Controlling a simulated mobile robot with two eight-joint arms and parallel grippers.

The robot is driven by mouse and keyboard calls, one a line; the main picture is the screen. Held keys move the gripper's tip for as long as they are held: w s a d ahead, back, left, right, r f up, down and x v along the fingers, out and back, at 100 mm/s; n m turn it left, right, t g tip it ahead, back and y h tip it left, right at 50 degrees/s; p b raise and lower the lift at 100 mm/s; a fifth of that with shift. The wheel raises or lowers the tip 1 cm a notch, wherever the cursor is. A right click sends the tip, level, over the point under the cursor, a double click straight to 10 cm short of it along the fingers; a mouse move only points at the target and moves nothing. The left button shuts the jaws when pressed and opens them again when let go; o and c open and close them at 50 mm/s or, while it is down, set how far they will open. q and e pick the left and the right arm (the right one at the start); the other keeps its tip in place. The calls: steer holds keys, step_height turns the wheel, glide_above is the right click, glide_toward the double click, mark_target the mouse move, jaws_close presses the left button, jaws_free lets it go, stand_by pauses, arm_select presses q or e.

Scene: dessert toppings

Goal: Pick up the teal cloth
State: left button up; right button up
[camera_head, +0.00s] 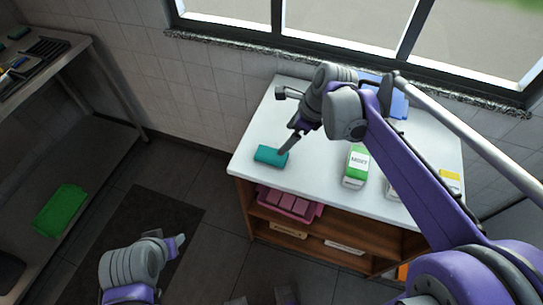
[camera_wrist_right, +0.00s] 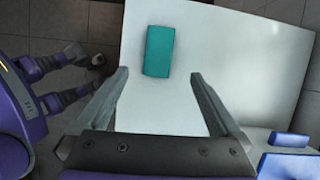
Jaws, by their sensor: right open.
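The teal cloth (camera_head: 270,156) is a small folded block lying on the white counter (camera_head: 318,172), near its left front edge. In the right wrist view the cloth (camera_wrist_right: 159,51) lies ahead of the fingertips, a little left of the midline between them. My right gripper (camera_head: 287,149) is close to the cloth in the head view. In the right wrist view its two fingers (camera_wrist_right: 166,74) are wide apart with nothing between them. My left gripper (camera_head: 178,245) is low at the bottom left, away from the counter, and its jaw opening is unclear.
A green-and-white box (camera_head: 355,166) stands on the counter right of the cloth, with a yellow-topped item (camera_head: 449,180) further right. Blue items (camera_head: 396,104) lie at the back by the window. A pink container (camera_head: 289,203) sits on the shelf below.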

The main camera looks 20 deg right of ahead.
glide_above(273, 154)
steer(key=s+d, duration=0.1)
steer(key=d, duration=0.1)
steer(key=shift+m, duration=0.3)
step_height(273, 154, down, 5)
steer(key=shift+r, duration=0.1)
steer(key=x, duration=0.5)
steer(key=shift+s+a+f, duration=0.15)
steer(key=shift+a+f, duration=0.05)
steer(key=shift+f, duration=0.15)
steer(key=shift+f+b, duration=0.25)
steer(key=shift+b, duration=0.2)
steer(key=c, duration=1.5)
step_height(273, 154, up, 11)
steer(key=p, duration=0.1)
steer(key=shift+f, duration=0.2)
